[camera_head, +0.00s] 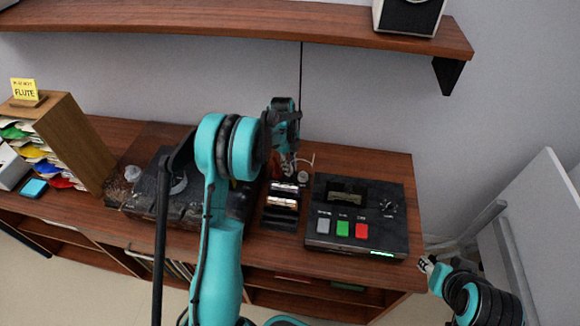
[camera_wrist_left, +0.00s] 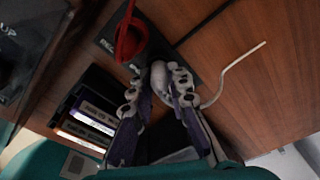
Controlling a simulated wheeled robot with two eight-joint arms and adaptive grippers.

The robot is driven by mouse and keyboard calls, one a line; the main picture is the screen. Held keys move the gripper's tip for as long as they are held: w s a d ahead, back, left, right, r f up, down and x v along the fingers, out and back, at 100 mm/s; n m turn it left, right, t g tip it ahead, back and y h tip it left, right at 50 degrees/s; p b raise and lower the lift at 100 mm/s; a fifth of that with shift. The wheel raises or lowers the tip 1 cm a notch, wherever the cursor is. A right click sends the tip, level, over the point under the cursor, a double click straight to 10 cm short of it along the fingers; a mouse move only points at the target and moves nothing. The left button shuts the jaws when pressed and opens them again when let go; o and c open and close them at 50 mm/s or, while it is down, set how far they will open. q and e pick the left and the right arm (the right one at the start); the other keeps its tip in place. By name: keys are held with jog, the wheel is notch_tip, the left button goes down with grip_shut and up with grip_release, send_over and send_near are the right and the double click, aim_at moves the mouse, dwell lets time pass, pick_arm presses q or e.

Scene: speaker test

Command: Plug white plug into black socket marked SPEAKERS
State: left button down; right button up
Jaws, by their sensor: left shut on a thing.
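My left gripper (camera_head: 288,170) is low over the back of the wooden desk, between two dark devices. In the left wrist view its fingers (camera_wrist_left: 156,88) are shut on the white plug (camera_wrist_left: 159,74). A white cable (camera_wrist_left: 232,75) curves away to the right from beside the fingers. A black socket plate (camera_wrist_left: 108,40) with partly covered lettering lies just beyond the fingertips, with a red cable (camera_wrist_left: 128,38) looped over it. I cannot read SPEAKERS on it. Whether the plug touches the plate is unclear. My right gripper (camera_head: 427,264) is off the desk's right end; its opening is unclear.
A black device (camera_head: 323,190) with grey, green and red buttons stands right of the left gripper. Cassette-like items (camera_head: 282,202) lie beside it. A dark turntable-like box (camera_head: 150,195) and a record rack (camera_head: 72,140) stand left. A shelf (camera_head: 230,25) overhangs behind.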

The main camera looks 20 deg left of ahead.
dwell(0.4)
pick_arm(q)
jog(key=c, duration=1)
grip_release()
jog(key=shift+r+p, duration=1.5)
jog(key=shift+r, duration=1)
